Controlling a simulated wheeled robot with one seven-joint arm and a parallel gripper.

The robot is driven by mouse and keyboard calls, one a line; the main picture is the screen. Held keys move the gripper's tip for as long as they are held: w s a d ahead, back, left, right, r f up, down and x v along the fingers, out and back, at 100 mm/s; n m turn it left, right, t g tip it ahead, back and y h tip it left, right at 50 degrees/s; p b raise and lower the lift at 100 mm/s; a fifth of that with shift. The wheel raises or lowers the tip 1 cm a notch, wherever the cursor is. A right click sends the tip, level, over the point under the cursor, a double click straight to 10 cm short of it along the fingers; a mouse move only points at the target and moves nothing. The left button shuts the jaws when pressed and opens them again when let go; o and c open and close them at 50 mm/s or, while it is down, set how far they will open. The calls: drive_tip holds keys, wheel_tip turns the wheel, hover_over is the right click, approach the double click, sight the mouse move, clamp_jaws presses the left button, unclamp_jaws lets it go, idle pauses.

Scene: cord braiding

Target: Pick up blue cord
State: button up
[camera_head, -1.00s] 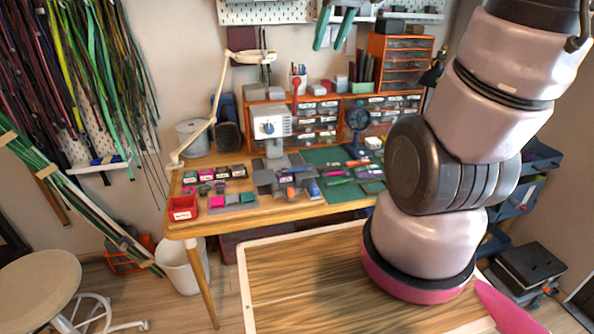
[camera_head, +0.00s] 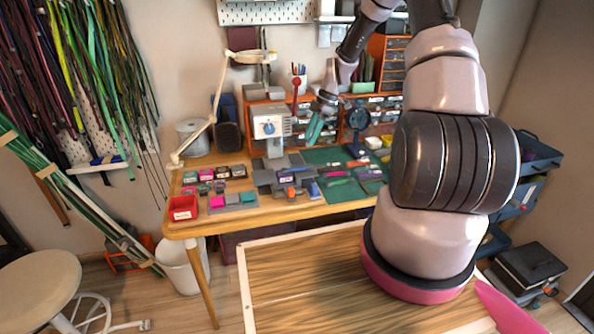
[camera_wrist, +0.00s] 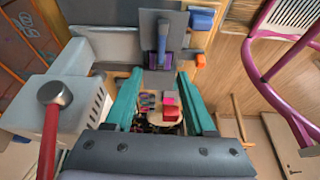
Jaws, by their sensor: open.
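My gripper (camera_head: 314,128) hangs above the back of the workbench, beside the grey machine, its teal fingers pointing down. In the wrist view the gripper (camera_wrist: 158,80) is open with nothing held between its fingers. A long blue piece (camera_wrist: 162,42) lies on a grey plate beyond the fingertips; it looks like a cord, but I cannot be sure. In the head view a small blue piece (camera_head: 285,179) shows at the machine's base. Another blue item (camera_head: 314,190) lies near the bench's front edge; it also shows in the wrist view (camera_wrist: 202,20).
The grey machine (camera_head: 271,130) stands close left of my gripper; its white housing and red-handled part (camera_wrist: 54,95) fill the wrist view's left. Orange drawers (camera_head: 320,135) stand behind. A lamp arm (camera_head: 222,95), red bin (camera_head: 183,208) and green mat (camera_head: 335,200) are on the bench.

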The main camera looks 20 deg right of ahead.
hover_over(300, 167)
drive_tip(key=d, duration=0.2)
wheel_tip(300, 167, down, 6)
drive_tip(key=shift+w+r, duration=0.15)
drive_tip(key=shift+r, duration=0.05)
drive_tip(key=shift+x, duration=2.9)
clamp_jaws()
